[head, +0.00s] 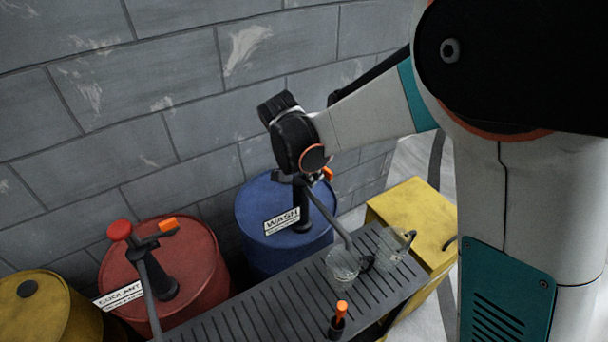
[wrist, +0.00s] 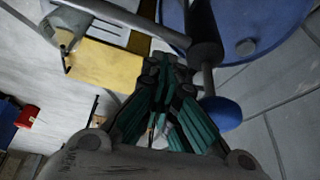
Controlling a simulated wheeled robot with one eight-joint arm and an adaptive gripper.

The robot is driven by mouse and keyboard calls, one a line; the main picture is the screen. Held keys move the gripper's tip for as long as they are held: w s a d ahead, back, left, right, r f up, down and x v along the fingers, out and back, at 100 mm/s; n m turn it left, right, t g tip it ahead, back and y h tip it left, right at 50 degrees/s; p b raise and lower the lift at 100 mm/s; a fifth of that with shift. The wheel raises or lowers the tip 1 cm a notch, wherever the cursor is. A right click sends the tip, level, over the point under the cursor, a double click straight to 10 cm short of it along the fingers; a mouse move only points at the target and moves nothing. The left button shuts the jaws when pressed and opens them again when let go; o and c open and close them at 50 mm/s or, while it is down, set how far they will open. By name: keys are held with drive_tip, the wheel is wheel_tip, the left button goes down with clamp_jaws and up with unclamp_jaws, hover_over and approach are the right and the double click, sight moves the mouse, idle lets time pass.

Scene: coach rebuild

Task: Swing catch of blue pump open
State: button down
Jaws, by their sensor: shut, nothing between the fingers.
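The blue pump (head: 301,208) stands upright on the blue drum labelled WASH (head: 262,225). Its spout reaches down to the right over the bench. Its orange catch (head: 328,174) shows at the pump's top right, just below my wrist. In the wrist view the dark pump column (wrist: 204,35) and its blue knob (wrist: 222,113) are right of my fingers. My gripper (wrist: 172,66) is shut and empty, close beside the pump. In the head view my wrist hides the fingers and the knob. I cannot make out the catch in the wrist view, nor tell whether my fingers touch it.
A red drum (head: 196,265) labelled COOLANT carries a similar pump with a red knob (head: 120,230). Clear jugs (head: 342,264) stand on the slatted bench (head: 262,322), near an orange-topped item (head: 341,312). A yellow cabinet (head: 420,215) is at right; a block wall (head: 140,90) stands behind.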

drive_tip(key=shift+w+d, duration=0.3)
drive_tip(key=shift+w, duration=0.05)
drive_tip(key=shift+w+d, duration=0.35)
drive_tip(key=shift+d, duration=0.3)
